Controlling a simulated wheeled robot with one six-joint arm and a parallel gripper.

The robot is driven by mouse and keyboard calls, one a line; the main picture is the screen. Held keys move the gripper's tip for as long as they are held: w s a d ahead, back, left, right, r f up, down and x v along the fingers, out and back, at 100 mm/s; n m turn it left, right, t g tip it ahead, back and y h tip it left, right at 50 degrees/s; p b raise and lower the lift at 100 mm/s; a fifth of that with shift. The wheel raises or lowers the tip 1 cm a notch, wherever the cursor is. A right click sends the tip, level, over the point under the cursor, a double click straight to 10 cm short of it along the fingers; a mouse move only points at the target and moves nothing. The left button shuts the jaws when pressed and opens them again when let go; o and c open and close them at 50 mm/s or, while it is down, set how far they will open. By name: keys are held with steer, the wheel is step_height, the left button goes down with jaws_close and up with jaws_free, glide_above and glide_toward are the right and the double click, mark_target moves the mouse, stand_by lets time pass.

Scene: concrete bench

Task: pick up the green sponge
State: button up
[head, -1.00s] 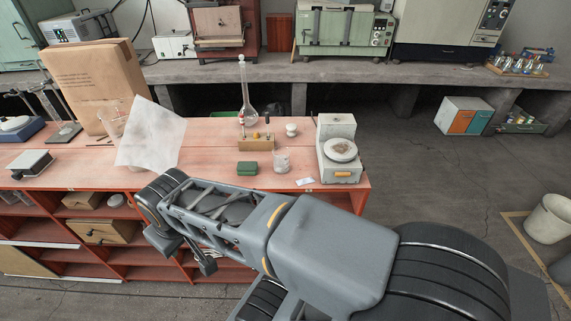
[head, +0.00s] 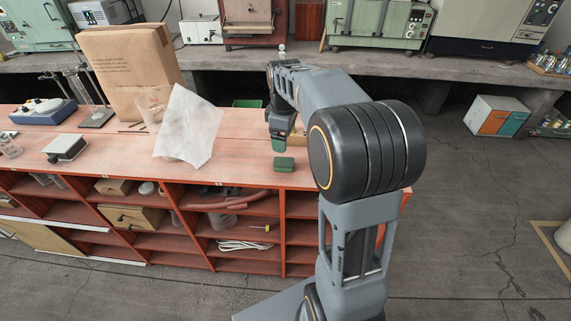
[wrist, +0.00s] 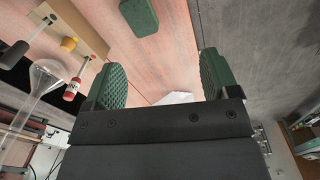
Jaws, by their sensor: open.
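The green sponge (head: 284,164) lies on the reddish bench top near its front edge in the head view. It also shows at the top of the wrist view (wrist: 138,15), beyond the fingertips. My gripper (head: 279,144) is just behind and above the sponge in the head view, pointing down. In the wrist view my gripper (wrist: 162,78) has its two green-padded fingers wide apart with nothing between them. The sponge is apart from both fingers.
A white sheet (head: 189,127) and a paper bag (head: 128,72) stand left. My arm hides the bench's right part.

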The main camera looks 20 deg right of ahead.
steer(key=w+d+f+n, duration=0.2)
steer(key=w+d, duration=0.1)
glide_above(289, 162)
steer(key=shift+g, duration=0.3)
step_height(289, 162, down, 7)
steer(key=shift+a+r, duration=0.15)
steer(key=shift+f+p, duration=0.35)
steer(key=shift+f, duration=2.9)
steer(key=shift+c, duration=0.2)
steer(key=c, duration=1)
steer(key=shift+o, duration=0.2)
steer(key=shift+r, duration=0.1)
